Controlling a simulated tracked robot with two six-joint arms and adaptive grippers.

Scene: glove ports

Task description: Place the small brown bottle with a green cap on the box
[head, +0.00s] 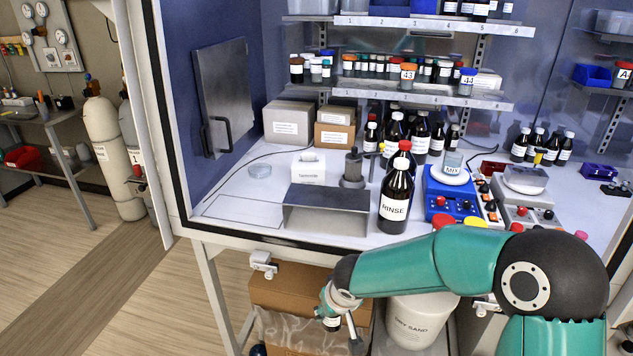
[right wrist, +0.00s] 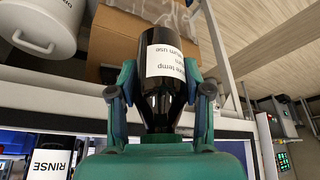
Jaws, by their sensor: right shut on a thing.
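My right gripper (right wrist: 163,88) is shut on a small dark brown bottle (right wrist: 160,54) with a white label, gripped near its tapering shoulder. Its cap is hidden by the gripper. In the head view the right gripper (head: 342,318) hangs low in front of the bench, with a bit of the bottle's label (head: 331,323) showing. A cardboard box (head: 285,291) stands under the bench behind the gripper; it also shows in the right wrist view (right wrist: 115,40). On the bench are a grey carton (head: 288,122) and a brown carton (head: 334,131). My left gripper is not in view.
A white DRY SAND tub (head: 413,322) stands under the bench beside the cardboard box. A tall RINSE bottle (head: 396,205) stands near the bench's front edge. A grey metal stand (head: 328,208) and a small white box (head: 308,168) are to its left. Shelves above hold many bottles.

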